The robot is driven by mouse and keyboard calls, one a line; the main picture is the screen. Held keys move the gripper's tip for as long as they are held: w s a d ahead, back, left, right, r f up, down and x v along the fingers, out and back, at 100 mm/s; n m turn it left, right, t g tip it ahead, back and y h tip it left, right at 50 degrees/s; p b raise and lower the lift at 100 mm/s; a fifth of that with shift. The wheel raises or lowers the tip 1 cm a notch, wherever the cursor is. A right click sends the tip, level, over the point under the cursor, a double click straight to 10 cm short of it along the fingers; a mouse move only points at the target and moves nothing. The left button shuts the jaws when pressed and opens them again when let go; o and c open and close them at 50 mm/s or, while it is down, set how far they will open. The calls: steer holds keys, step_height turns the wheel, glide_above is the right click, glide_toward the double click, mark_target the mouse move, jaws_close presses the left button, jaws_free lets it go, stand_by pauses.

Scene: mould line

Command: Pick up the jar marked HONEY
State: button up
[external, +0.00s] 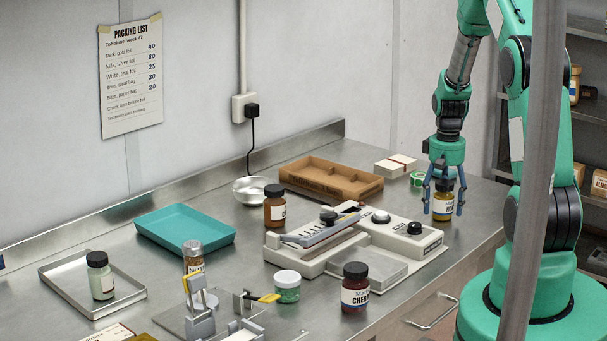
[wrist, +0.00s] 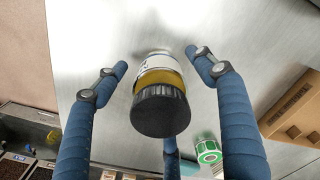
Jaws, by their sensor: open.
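A jar with a black lid, a white label and golden-yellow contents (external: 442,206) stands upright at the right end of the steel bench. Its label is too small to read, so I cannot tell if it says HONEY. My gripper (external: 446,205) points down over it with blue fingers spread around it. In the wrist view the jar (wrist: 160,105) lies between the open fingers of my gripper (wrist: 160,75), with gaps on both sides. The fingers do not appear to touch it.
A heat-sealer-like machine (external: 345,240) stands left of the jar. A green tape roll (external: 417,179) and a cardboard tray (external: 325,178) are behind it.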

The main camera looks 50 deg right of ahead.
mark_target(445, 183)
steer(key=shift+f, duration=0.75)
steer(key=shift+c, duration=0.6)
steer(key=c, duration=1.3)
steer(key=shift+r, duration=0.15)
steer(key=shift+c, duration=0.2)
steer(key=shift+r+p, duration=0.35)
steer(key=shift+r, duration=4.6)
